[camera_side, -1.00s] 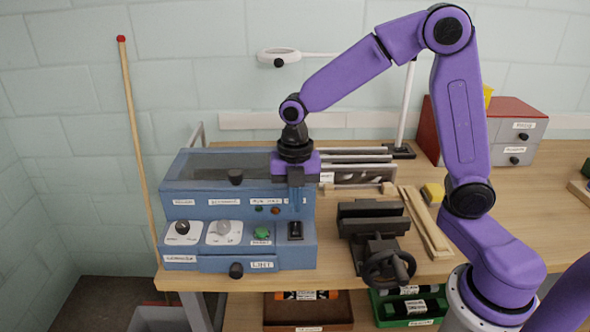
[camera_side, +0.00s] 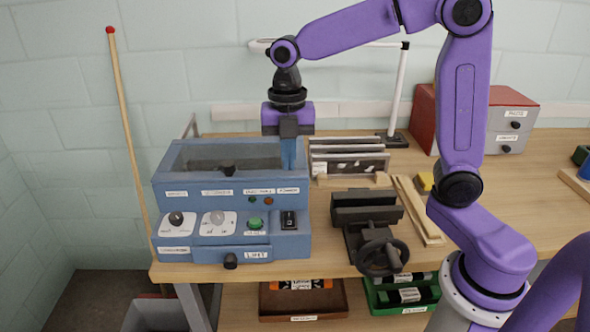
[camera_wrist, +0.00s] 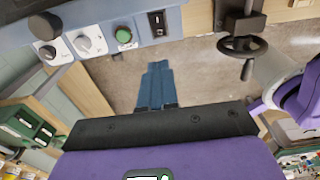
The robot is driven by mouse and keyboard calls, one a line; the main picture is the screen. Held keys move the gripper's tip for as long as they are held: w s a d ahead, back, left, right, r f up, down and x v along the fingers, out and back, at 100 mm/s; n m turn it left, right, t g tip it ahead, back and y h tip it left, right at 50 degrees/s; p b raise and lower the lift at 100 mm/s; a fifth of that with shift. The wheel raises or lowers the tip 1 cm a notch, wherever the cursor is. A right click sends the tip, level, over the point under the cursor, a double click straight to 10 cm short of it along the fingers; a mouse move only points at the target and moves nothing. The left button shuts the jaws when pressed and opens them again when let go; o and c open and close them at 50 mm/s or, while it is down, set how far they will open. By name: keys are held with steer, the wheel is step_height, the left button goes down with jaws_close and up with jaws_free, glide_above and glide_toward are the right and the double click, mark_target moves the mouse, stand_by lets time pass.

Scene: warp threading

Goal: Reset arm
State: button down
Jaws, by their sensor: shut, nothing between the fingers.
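My gripper (camera_side: 288,165) points straight down in the side view, in front of the right part of the blue machine (camera_side: 225,190). Its blue fingers are shut with nothing between them. Their tips overlap the machine's top right corner in this view; I cannot tell the exact gap. In the wrist view my gripper's fingers (camera_wrist: 155,70) are together over open floor, just off the machine's front panel (camera_wrist: 110,35). The panel carries two dials, a green button (camera_wrist: 123,33) and a black switch (camera_wrist: 157,20).
A black vise (camera_side: 368,230) with a handwheel stands right of the machine. Framed panels (camera_side: 348,163) stand in a rack behind it. A white lamp post (camera_side: 398,90) and a red and grey drawer box (camera_side: 500,125) are at the back. A red-tipped stick (camera_side: 125,120) leans on the wall.

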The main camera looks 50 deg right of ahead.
steer(key=s+d+f+m, duration=0.1)
steer(key=s+m, duration=0.3)
steer(key=s, duration=0.3)
steer(key=s+d+f+m, duration=0.1)
steer(key=s+f+m, duration=0.1)
steer(key=s+m, duration=0.3)
steer(key=s+d+f+m, duration=0.2)
steer(key=s+m, duration=0.3)
steer(key=s, duration=0.6)
steer(key=shift+s+d+f, duration=0.1)
steer(key=shift+s+f, duration=0.05)
steer(key=shift+f, duration=0.05)
